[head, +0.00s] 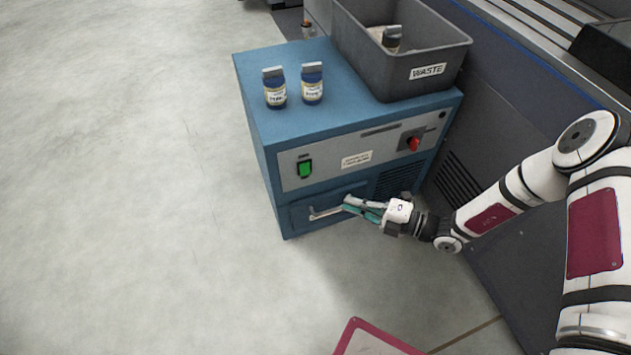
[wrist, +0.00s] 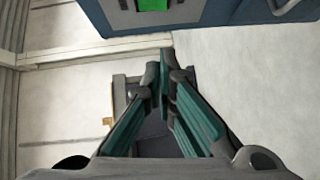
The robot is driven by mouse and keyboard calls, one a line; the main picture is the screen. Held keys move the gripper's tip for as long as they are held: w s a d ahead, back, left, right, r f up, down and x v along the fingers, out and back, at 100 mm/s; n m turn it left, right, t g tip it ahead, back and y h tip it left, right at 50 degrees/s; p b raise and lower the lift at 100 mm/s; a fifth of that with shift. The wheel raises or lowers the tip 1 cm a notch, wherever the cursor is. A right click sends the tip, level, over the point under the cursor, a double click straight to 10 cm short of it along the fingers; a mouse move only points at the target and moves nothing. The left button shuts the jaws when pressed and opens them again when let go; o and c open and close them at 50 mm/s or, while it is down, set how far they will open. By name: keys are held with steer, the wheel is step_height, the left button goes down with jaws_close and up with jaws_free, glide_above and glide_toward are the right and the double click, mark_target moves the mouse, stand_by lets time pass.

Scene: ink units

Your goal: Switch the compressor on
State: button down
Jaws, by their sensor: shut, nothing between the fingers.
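The compressor is a blue cabinet (head: 310,120) with a grey control panel on its front. A green rocker switch (head: 305,169) sits at the panel's left, and its green face also shows at the top edge of the wrist view (wrist: 153,5). A red rotary knob (head: 414,143) is at the panel's right. My gripper (head: 348,204) is shut and empty, below and to the right of the green switch and apart from it. Its fingertips (wrist: 163,68) meet in the wrist view. I cannot read the switch's position.
A pale bar handle (head: 322,215) is on the cabinet's lower front, close to my fingers. Two blue bottles (head: 275,88) (head: 312,83) and a grey WASTE bin (head: 388,68) stand on top. A dark machine stands to the right. The floor at left is clear.

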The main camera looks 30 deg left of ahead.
steer(key=shift+a, duration=0.1)
steer(key=w+a+f+b, duration=0.1)
steer(key=a+b, duration=0.3)
steer(key=a, duration=0.9)
steer(key=shift+w+f, duration=0.2)
steer(key=shift+w, duration=0.15)
steer(key=shift+b, duration=0.35)
steer(key=s+d+f+p, duration=0.1)
steer(key=d+p, duration=0.1)
steer(key=d, duration=1)
steer(key=shift+s+d+f+n+y+p, duration=0.2)
steer(key=shift+d+f+n+y+p, duration=0.05)
steer(key=shift+f+n+y+p, duration=0.1)
